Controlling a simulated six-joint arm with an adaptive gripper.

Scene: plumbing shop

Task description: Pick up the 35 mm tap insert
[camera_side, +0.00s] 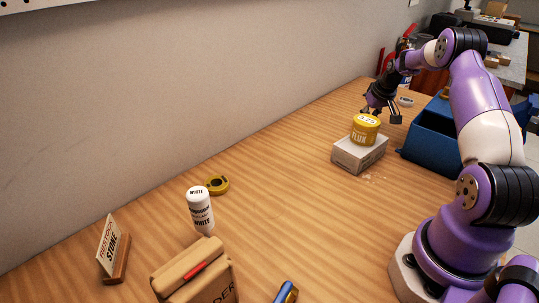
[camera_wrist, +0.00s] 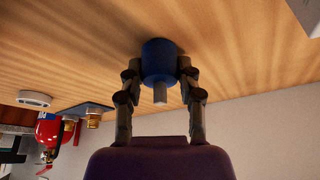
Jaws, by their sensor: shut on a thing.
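The tap insert (camera_wrist: 159,60) is a blue cylinder with a grey stem, seen in the wrist view. My gripper (camera_wrist: 159,76) is shut on it, with one dark finger on each side of the blue body. The insert is close to the wooden bench top; I cannot tell whether it still touches the wood. In the side view my gripper (camera_side: 381,111) is low over the far end of the bench, behind the yellow flux jar. The insert cannot be made out there.
The flux jar (camera_side: 364,132) stands on a grey box (camera_side: 352,158) in front of my gripper. A blue bin (camera_side: 428,143) is to the right. A white disc (camera_side: 405,101) lies behind, and a brass fitting (camera_wrist: 93,119) shows nearby. The bench middle is clear.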

